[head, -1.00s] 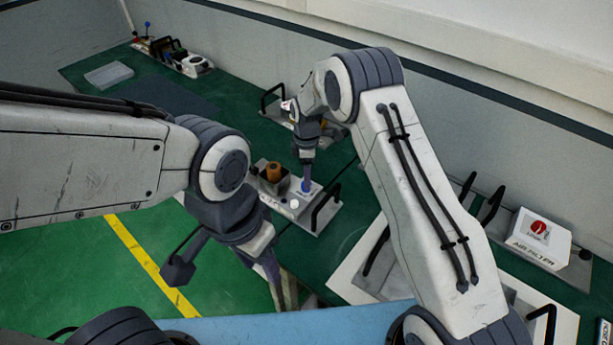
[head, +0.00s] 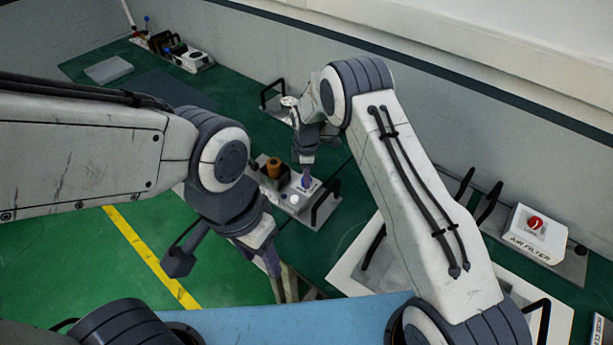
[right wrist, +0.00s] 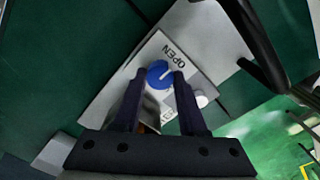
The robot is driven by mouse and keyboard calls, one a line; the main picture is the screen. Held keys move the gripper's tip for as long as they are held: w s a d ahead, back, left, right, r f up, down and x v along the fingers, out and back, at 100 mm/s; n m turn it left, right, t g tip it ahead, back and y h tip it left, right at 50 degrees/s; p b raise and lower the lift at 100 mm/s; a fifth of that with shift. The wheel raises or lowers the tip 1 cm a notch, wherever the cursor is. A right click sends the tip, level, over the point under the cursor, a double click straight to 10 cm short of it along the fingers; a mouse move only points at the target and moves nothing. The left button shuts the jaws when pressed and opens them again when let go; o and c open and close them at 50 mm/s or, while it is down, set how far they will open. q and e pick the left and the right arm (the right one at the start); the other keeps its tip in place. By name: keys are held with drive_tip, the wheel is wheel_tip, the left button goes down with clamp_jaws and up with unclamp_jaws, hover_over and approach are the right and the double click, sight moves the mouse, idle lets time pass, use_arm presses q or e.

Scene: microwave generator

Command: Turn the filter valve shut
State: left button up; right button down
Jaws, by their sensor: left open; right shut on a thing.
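The filter valve is a blue round knob (right wrist: 159,75) with a white pointer mark on a white labelled plate (right wrist: 112,91). In the right wrist view the word OPEN lies beside the knob, and the pointer mark leans toward it. A second label is partly hidden by a finger. My right gripper (right wrist: 160,73) has one finger on each side of the knob and is shut on it. In the head view my right gripper (head: 305,182) points down at the unit and covers most of the knob. My left gripper (head: 284,285) is open and empty, hanging left of the bench.
An orange-brown cylinder (head: 274,167) and a white round button (head: 294,199) sit beside the knob. A black handle (head: 326,201) stands close on the right. An AIR FILTER box (head: 537,235) with a red knob is at far right. Green floor is clear at left.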

drive_tip(key=m+b, duration=0.3)
drive_tip(key=shift+f, duration=0.15)
drive_tip(key=m+b, duration=0.2)
drive_tip(key=m, duration=0.2)
drive_tip(key=shift+m+b, duration=0.3)
drive_tip(key=shift+m, duration=0.1)
drive_tip(key=m+b, duration=0.2)
drive_tip(key=m, duration=0.3)
drive_tip(key=shift+r+m+b, duration=0.2)
drive_tip(key=shift+m+b, duration=0.3)
drive_tip(key=shift+m, duration=2)
drive_tip(key=shift+c, duration=2.2)
unclamp_jaws()
